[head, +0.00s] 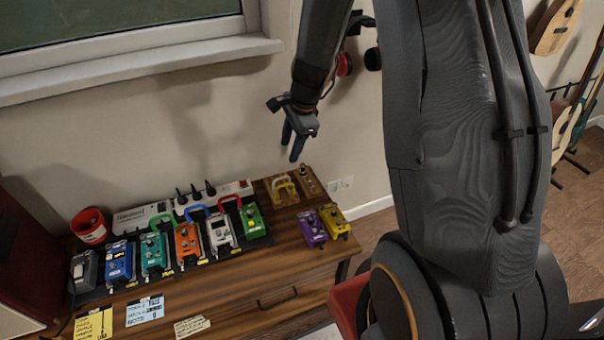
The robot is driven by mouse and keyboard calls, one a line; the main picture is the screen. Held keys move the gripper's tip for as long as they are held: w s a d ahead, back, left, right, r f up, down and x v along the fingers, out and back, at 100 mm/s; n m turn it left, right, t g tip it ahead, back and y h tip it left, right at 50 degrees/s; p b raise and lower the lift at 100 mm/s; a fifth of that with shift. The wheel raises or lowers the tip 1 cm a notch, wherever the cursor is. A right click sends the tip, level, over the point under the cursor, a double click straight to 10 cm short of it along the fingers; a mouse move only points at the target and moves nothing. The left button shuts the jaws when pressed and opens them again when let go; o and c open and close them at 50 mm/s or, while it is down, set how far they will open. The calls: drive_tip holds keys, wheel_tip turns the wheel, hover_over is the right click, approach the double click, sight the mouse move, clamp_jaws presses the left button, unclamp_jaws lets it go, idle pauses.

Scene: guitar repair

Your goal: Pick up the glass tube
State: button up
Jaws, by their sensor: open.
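My gripper (291,146) hangs in the air above the back right part of the wooden cabinet, in front of the wall. Its two dark blue fingers point down and stand apart, with nothing seen between them. I cannot make out a glass tube for certain. A small upright item on a narrow wooden stand (309,183) sits at the cabinet's back right corner, below and slightly right of the fingers. It is too small to tell what it is.
The wooden cabinet (263,270) holds a row of coloured pedals, with a purple pedal (311,229) and a yellow pedal (334,221) at the right. A red cup (90,226) stands at left. Guitars (556,27) hang at right.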

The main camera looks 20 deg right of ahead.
drive_tip(key=w+d+f+m+b, duration=0.1)
drive_tip(key=w+d+f+m, duration=0.3)
drive_tip(key=w+f+m, duration=0.35)
drive_tip(key=m+t+b, duration=0.1)
drive_tip(key=m+b, duration=0.1)
drive_tip(key=m, duration=0.6)
hover_over(304, 164)
drive_tip(key=s, duration=0.3)
wheel_tip(304, 164, down, 10)
drive_tip(key=shift+w+d+f, duration=0.1)
drive_tip(key=shift+w+f, duration=0.2)
drive_tip(key=shift+f, duration=0.25)
drive_tip(key=shift+w+d+f, duration=0.1)
drive_tip(key=shift+w+f, duration=0.15)
drive_tip(key=shift+f, duration=0.3)
drive_tip(key=shift+t, duration=0.3)
drive_tip(key=shift+w+p+x, duration=0.2)
drive_tip(key=shift+p+x, duration=0.6)
drive_tip(key=shift+x, duration=1.95)
drive_tip(key=c, duration=0.9)
